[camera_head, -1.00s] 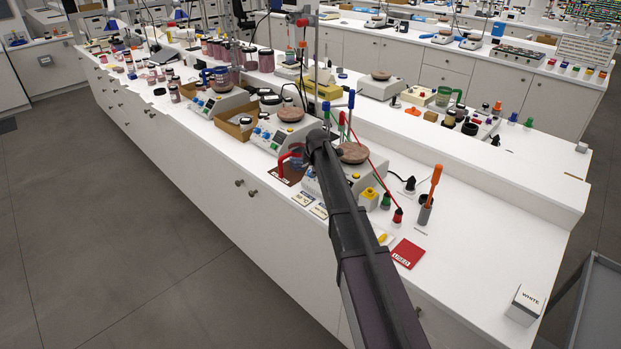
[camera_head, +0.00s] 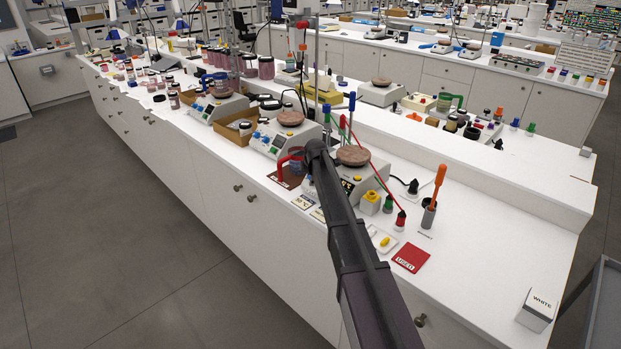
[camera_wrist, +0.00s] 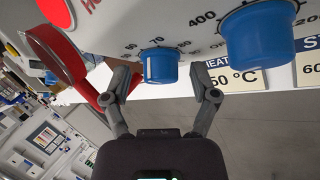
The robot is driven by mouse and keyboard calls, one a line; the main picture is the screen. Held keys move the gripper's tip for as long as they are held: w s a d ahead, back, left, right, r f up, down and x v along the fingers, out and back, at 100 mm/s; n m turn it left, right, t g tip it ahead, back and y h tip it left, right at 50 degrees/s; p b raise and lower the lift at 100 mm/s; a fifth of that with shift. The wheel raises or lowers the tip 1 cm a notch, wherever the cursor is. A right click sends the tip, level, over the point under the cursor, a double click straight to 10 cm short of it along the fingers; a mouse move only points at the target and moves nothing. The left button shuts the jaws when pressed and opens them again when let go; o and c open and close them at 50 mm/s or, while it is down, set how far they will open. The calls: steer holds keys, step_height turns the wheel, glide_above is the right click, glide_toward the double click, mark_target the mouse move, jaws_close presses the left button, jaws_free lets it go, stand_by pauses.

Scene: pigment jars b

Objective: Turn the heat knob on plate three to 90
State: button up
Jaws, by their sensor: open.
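In the wrist view a small blue knob (camera_wrist: 161,66) with a white pointer line stands on a pale hot plate front, with 60, 70 and 80 printed beside it. A larger blue knob (camera_wrist: 262,38) with 400 beside it is to its right. My gripper (camera_wrist: 165,82) is open, its two fingers on either side of the small knob; contact cannot be told. In the head view the nearest hot plate (camera_head: 376,176), with a round brown top (camera_head: 353,155), is partly hidden behind my arm.
A red curved handle (camera_wrist: 62,52) is close to my left finger in the wrist view.

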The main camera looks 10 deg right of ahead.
jaws_close()
steer(key=shift+m, duration=0.3)
steer(key=m+t+b, duration=0.2)
steer(key=m+b, duration=0.1)
steer(key=shift+s+f+t, duration=0.1)
steer(key=shift+f+t, duration=0.1)
steer(key=shift+t, duration=0.2)
steer(key=m+t+h+b, duration=0.1)
steer(key=m, duration=0.1)
steer(key=m+t+h+b, duration=0.1)
steer(key=m+b, duration=0.1)
steer(key=m, duration=0.1)
steer(key=shift+t, duration=0.4)
steer(key=shift+w+a+r+m+t+h+b, duration=0.1)
steer(key=shift+m+t+h+b, duration=0.3)
steer(key=shift+m+h+b, duration=0.55)
steer(key=shift+w+a+m+t+h+b, duration=0.1)
steer(key=shift+m+t+h+b, duration=0.35)
steer(key=shift+m+b, duration=0.95)
steer(key=shift+m+h+b, duration=0.4)
steer(key=shift+m+h, duration=0.5)
steer(key=shift+m, duration=0.65)
steer(key=shift+m+h+b, duration=0.4)
steer(key=shift+m+h, duration=0.5)
steer(key=shift+m, duration=0.6)
steer(key=shift+s, duration=0.1)
